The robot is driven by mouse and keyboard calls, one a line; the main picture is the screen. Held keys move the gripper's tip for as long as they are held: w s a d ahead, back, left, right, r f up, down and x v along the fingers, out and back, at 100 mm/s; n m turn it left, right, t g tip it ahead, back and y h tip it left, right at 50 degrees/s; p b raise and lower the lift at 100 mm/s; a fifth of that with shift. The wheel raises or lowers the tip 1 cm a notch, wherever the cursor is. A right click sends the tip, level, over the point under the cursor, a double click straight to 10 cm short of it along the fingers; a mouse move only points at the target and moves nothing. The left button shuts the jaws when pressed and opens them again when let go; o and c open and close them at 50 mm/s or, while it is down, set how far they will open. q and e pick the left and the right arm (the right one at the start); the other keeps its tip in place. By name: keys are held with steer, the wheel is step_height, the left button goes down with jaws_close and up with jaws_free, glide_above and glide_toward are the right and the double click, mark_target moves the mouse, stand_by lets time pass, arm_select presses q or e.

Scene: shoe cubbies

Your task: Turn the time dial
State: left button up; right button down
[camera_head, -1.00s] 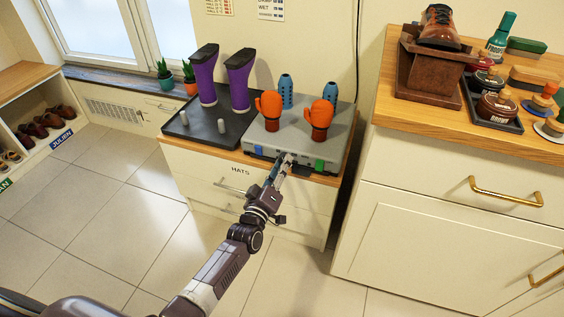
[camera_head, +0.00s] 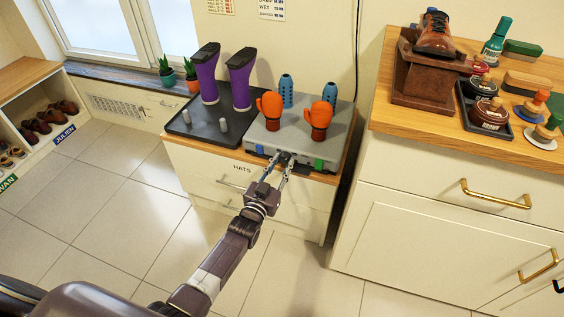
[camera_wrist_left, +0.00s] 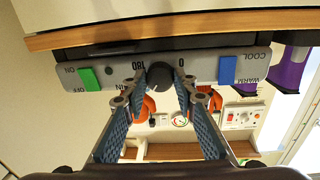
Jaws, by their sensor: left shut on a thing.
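The time dial (camera_wrist_left: 160,76) is a dark round knob on the front panel of a grey dryer unit (camera_head: 262,150). In the left wrist view the panel appears upside down, with "0" and "180" marks beside the dial. My left gripper (camera_head: 283,158) reaches the front of the unit. In the wrist view its two fingers (camera_wrist_left: 160,84) are on either side of the dial and shut on it. The dial is hidden behind the fingertips in the head view. My right gripper is not in view.
A green ON/OFF switch (camera_wrist_left: 89,79) and a blue WARM/COOL switch (camera_wrist_left: 227,70) flank the dial. Orange gloves (camera_head: 318,120), blue posts (camera_head: 286,90) and purple boots (camera_head: 241,80) stand above. A taller cabinet (camera_head: 440,220) stands to the right.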

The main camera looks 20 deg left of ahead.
arm_select(q)
steer(key=shift+f+m, duration=0.1)
steer(key=shift+m, duration=0.8)
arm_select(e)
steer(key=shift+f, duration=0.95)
arm_select(q)
steer(key=o, duration=1.2)
steer(key=shift+c, duration=0.2)
steer(key=s+a, duration=0.1)
steer(key=s, duration=1.1)
